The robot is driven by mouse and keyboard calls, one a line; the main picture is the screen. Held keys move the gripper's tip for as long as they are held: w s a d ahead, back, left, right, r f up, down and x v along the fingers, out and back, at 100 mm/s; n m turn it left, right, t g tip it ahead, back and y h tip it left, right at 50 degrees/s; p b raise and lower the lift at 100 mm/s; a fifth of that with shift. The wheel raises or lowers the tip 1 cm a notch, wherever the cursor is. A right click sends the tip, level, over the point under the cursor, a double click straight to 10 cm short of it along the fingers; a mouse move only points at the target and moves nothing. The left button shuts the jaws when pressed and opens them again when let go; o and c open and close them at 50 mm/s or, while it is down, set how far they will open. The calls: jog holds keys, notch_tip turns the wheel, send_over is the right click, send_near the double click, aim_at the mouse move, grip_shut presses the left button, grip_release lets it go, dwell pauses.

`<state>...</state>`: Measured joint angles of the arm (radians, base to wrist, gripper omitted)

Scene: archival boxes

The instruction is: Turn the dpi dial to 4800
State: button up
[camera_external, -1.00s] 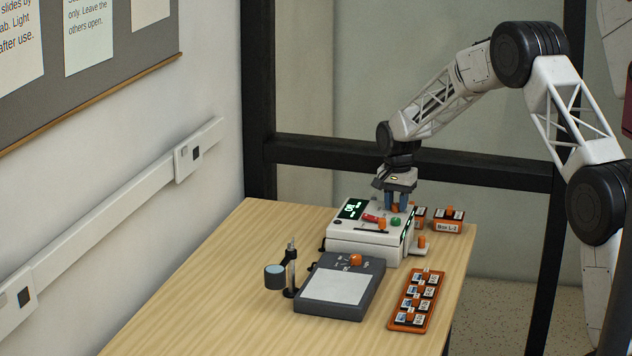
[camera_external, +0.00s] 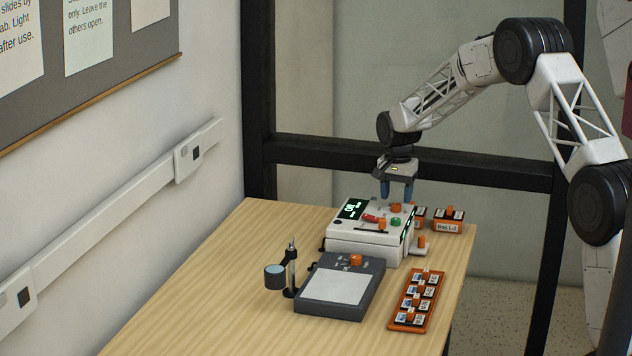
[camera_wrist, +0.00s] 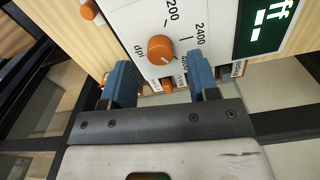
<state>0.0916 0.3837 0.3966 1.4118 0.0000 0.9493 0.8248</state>
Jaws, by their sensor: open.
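The dpi dial (camera_wrist: 160,48) is a round orange knob on the white scanner (camera_external: 366,246). Around it are printed dpi and the figures 1200, 2400 and 4800. I cannot tell clearly which figure its pointer meets. In the external view the dial (camera_external: 396,208) sits on the scanner's top near the far right edge. My gripper (camera_external: 397,194) hangs just above it, pointing down, open and empty. In the wrist view the blue fingers of my gripper (camera_wrist: 161,66) stand apart on either side below the dial, not touching it. The 4800 mark is partly hidden by a finger.
The scanner's top also has a red part (camera_external: 369,218), a green button (camera_external: 396,222) and another orange knob (camera_external: 382,224). A dark light pad (camera_external: 322,309), a loupe stand (camera_external: 291,270), an orange slide tray (camera_external: 404,327) and small boxes (camera_external: 449,226) stand nearby. The table's left is clear.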

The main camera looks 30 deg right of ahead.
aim_at(393, 203)
jog(key=shift+r, duration=2.65)
jog(key=shift+s+a+r, duration=0.1)
jog(key=shift+s+r, duration=0.25)
jog(key=shift+r, duration=0.1)
jog(key=s+a+r+n, duration=0.2)
jog(key=s+r, duration=0.4)
jog(key=s, duration=0.3)
jog(key=s+a+r+n+t, duration=0.1)
jog(key=s+r, duration=0.4)
jog(key=s, duration=0.5)
jog(key=s+a+r+n, duration=0.2)
jog(key=s+r, duration=0.4)
jog(key=s, duration=0.3)
jog(key=s+a+f+n, duration=0.1)
jog(key=s+n, duration=0.1)
jog(key=s, duration=1.5)
jog(key=s+a+f+n+t, duration=0.1)
jog(key=s+a+f+n, duration=0.1)
jog(key=s, duration=1.6)
jog(key=shift+f+n+t, duration=0.25)
jog(key=shift+n+t, duration=0.05)
jog(key=shift+n, duration=0.4)
jog(key=shift+w, duration=0.1)
